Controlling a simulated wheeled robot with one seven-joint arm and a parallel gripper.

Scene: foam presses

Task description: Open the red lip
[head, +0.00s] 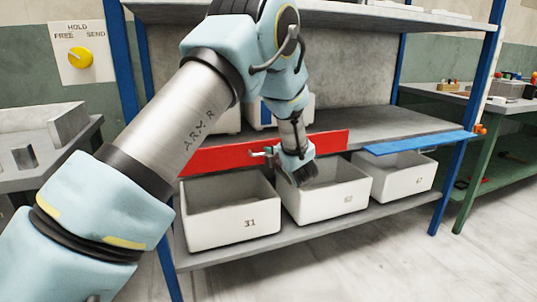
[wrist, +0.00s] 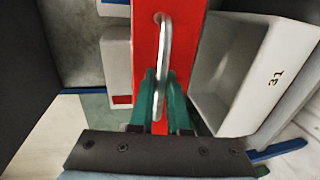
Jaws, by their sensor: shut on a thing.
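The red lip (head: 222,155) is a long flat panel along the front edge of the middle shelf, its face towards me. In the wrist view the red lip (wrist: 181,40) runs upright through the picture. A metal bar handle (wrist: 163,60) stands out from its face. My gripper (wrist: 161,88) is shut on the handle, with its green fingers on both sides of it. In the head view my gripper (head: 270,153) is at the middle of the lip, and my arm hides part of the scene above it.
White bins marked 31 (head: 235,221) and others (head: 335,200) stand on the lower shelf, just below the lip. A blue lip (head: 420,143) juts out at the right. Blue posts (head: 122,70) frame the rack. A yellow knob (head: 80,57) is on the wall panel.

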